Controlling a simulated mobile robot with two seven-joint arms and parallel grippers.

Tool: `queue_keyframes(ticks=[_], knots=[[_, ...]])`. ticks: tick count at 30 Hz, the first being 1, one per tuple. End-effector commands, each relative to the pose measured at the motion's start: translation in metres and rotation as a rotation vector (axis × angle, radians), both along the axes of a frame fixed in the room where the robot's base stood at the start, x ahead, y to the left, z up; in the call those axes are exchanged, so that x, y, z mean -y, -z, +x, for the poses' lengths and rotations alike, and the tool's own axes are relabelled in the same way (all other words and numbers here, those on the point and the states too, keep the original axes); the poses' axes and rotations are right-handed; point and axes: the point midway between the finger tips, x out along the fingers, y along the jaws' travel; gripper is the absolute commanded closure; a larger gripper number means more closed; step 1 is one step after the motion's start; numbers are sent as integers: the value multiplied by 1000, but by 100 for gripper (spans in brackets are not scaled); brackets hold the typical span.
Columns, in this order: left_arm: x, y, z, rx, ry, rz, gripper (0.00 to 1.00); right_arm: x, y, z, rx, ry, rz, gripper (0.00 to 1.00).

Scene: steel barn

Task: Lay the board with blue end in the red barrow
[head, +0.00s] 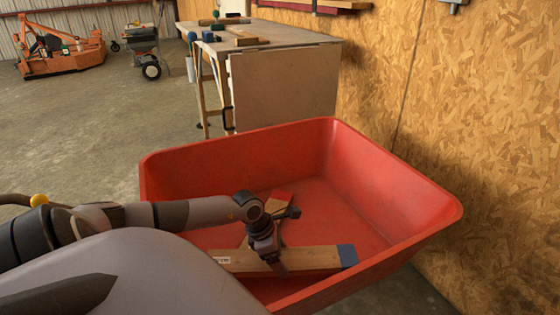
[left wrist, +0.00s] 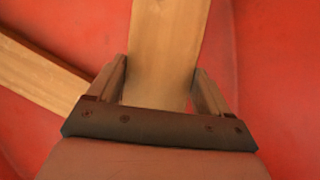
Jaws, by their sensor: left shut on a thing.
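The board with the blue end (head: 315,258) is inside the red barrow (head: 240,148), low and near its front side, with the blue end to the right. My left gripper (head: 278,266) is shut on this board near its middle. In the left wrist view the board (left wrist: 166,45) runs between the two fingers. I cannot tell whether it rests on the barrow's floor or hangs just above it. My right gripper is not in view.
A board with a red end (head: 281,197) lies in the barrow behind my gripper, partly hidden; a second board (left wrist: 38,74) shows in the left wrist view. A workbench (head: 285,85) with things on it stands behind. An OSB wall (head: 490,130) is close at right.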

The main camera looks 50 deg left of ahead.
Motion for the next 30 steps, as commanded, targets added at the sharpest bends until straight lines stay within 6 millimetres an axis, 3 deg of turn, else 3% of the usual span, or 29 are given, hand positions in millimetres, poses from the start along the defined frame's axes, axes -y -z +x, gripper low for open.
queue_keyframes(ticks=[11,22,23,24,30], knots=[[0,44,1,2,-1,-1,64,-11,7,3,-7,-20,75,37],[0,47,1,2,0,1,64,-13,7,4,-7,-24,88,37],[0,47,0,-1,1,1,11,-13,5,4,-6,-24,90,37],[0,46,0,-1,1,1,0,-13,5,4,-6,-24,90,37],[0,46,0,-1,0,1,0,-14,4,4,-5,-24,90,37]])
